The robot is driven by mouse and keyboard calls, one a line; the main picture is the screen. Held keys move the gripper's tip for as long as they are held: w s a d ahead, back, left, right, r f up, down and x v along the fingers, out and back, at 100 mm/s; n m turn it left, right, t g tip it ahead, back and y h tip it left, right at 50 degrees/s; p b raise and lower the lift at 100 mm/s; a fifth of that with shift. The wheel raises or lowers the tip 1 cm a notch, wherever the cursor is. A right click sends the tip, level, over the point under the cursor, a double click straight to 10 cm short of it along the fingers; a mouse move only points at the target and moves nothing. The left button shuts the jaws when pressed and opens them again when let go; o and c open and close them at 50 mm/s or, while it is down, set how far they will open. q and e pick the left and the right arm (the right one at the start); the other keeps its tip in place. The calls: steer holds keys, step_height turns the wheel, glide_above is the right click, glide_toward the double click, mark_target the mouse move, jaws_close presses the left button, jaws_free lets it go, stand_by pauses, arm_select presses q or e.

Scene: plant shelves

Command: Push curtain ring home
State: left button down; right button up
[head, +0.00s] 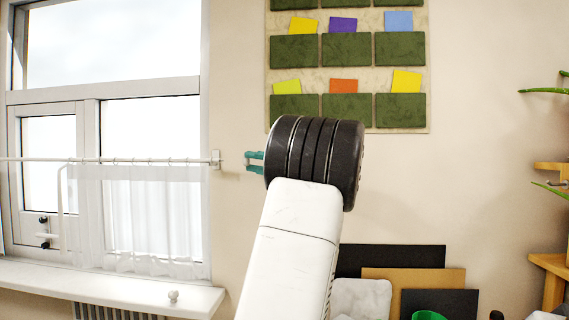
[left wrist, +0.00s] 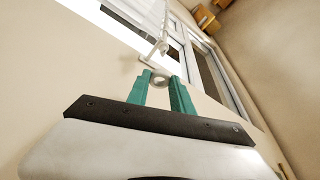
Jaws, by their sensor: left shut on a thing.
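My left gripper (head: 252,162), with green fingers, reaches left toward the end of the curtain rod (head: 40,159). In the left wrist view its fingers (left wrist: 160,83) are shut on a small pale curtain ring (left wrist: 160,79) between their tips. The ring is just short of the rod's wall bracket (head: 216,160), with a gap between the fingers and the bracket in the head view. The bracket shows beyond the ring in the left wrist view (left wrist: 152,63). A sheer white curtain (head: 140,210) hangs from several rings on the rod. My right gripper is out of view.
A white window (head: 100,90) stands behind the rod, above a white sill (head: 120,285) with a small knob. A green pocket organiser (head: 346,50) hangs on the wall. Boards (head: 410,275) lean at lower right; wooden shelves (head: 553,265) stand at the right edge.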

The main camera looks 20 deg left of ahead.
mark_target(219, 162)
arm_select(q)
steer(key=shift+s+d, duration=0.1)
steer(key=shift+s+a, duration=0.3)
steer(key=shift+a, duration=0.65)
steer(key=shift+s+a, duration=0.3)
steer(key=shift+a, duration=0.6)
steer(key=shift+s+a, duration=0.3)
steer(key=shift+a, duration=0.65)
steer(key=shift+s+a, duration=0.3)
steer(key=shift+a, duration=0.55)
steer(key=shift+s+a, duration=0.25)
steer(key=shift+a, duration=0.6)
steer(key=c, duration=1)
jaws_free()
steer(key=shift+c, duration=0.2)
steer(key=shift+d, duration=0.1)
steer(key=d+f, duration=0.1)
steer(key=d, duration=0.6)
steer(key=shift+d, duration=0.35)
steer(key=shift+w, duration=0.1)
